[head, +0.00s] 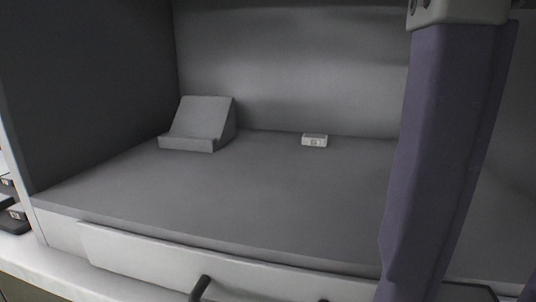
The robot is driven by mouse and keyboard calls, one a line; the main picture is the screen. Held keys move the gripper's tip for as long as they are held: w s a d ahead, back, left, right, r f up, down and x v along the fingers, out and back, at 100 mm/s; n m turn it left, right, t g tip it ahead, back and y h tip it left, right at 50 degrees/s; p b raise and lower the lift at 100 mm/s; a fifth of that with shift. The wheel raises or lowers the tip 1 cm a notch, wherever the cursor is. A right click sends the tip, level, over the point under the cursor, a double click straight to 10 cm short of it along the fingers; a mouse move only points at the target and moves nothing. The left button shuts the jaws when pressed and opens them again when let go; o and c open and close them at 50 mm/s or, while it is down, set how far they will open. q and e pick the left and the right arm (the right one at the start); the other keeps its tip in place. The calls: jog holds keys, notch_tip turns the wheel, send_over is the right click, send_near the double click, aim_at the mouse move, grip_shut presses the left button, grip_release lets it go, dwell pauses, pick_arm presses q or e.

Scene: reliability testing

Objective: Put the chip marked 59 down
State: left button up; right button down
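A small whitish block (314,141) with a dark mark on its front lies on the grey shelf floor (230,190), near the back wall. Its mark is too small to read, so I cannot tell whether it is the chip marked 59. No other chip can be made out on the shelf. Neither gripper shows in the head view, so I cannot see what they hold.
A grey wedge-shaped stand (200,125) with a front lip is at the back left of the shelf. A purple-grey covered arm link, apparently mine, hides the right side. A pale drawer front (180,262) runs below. The shelf's middle is clear.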

send_over(368, 217)
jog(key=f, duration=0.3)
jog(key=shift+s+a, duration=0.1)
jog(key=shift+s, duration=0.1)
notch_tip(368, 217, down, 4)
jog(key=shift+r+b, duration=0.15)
jog(key=shift+b, duration=0.3)
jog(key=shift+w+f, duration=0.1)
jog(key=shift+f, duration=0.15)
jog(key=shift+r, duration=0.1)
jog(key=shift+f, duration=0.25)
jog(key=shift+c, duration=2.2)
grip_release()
